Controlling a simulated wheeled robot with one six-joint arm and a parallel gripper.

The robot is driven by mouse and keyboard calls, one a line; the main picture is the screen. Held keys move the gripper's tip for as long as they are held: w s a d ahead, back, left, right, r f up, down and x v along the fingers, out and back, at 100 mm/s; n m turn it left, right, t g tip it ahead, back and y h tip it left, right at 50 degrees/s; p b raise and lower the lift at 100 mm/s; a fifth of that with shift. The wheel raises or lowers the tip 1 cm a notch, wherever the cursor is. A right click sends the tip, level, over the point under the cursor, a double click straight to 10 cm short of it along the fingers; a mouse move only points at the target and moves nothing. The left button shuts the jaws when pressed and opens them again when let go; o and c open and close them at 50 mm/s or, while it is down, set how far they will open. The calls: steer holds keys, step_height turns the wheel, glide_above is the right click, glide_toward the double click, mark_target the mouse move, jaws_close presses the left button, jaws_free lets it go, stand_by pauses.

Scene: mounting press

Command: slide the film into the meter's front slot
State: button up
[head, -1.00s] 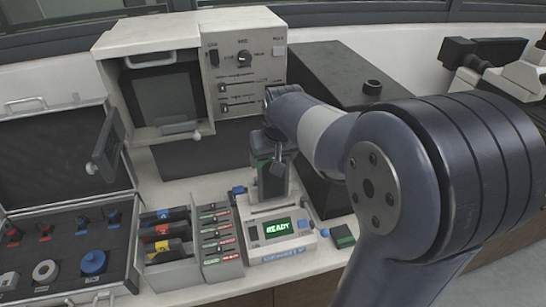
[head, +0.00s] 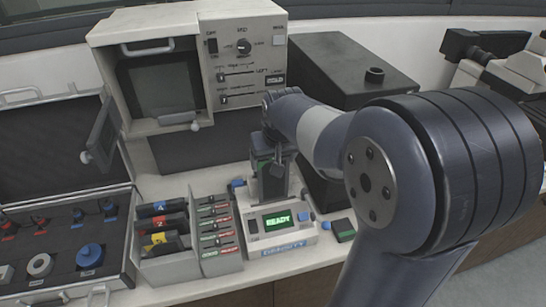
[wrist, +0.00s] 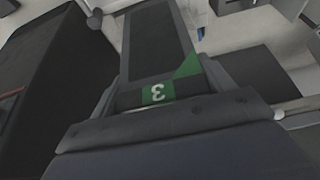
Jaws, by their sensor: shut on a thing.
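The film (wrist: 160,50) is a dark flat strip with a green end marked 3. It fills the upper middle of the wrist view, and its green end sits between the fingers of my gripper (wrist: 165,105). My gripper is shut on it. In the head view my gripper (head: 270,185) hangs upright over the back part of the meter (head: 291,243). The meter is a pale box with a lit green READY display and blue knobs at its sides. Its front slot cannot be made out, and the gripper hides part of its back.
A rack (head: 165,258) of numbered dark films stands left of the meter, beside a holder (head: 222,262) with several red and green labels. A dark green-marked piece (head: 342,230) lies right of the meter. A black box (head: 325,75) and a grey viewer unit (head: 243,95) stand behind.

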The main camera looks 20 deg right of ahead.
steer(key=shift+f+b, duration=1)
steer(key=shift+f, duration=0.35)
steer(key=shift+f+b, duration=1.3)
steer(key=shift+f, duration=0.4)
steer(key=o, duration=1.4)
steer(key=shift+r, duration=0.1)
steer(key=v, duration=1)
steer(key=shift+s+r, duration=0.25)
steer(key=shift+r, duration=0.05)
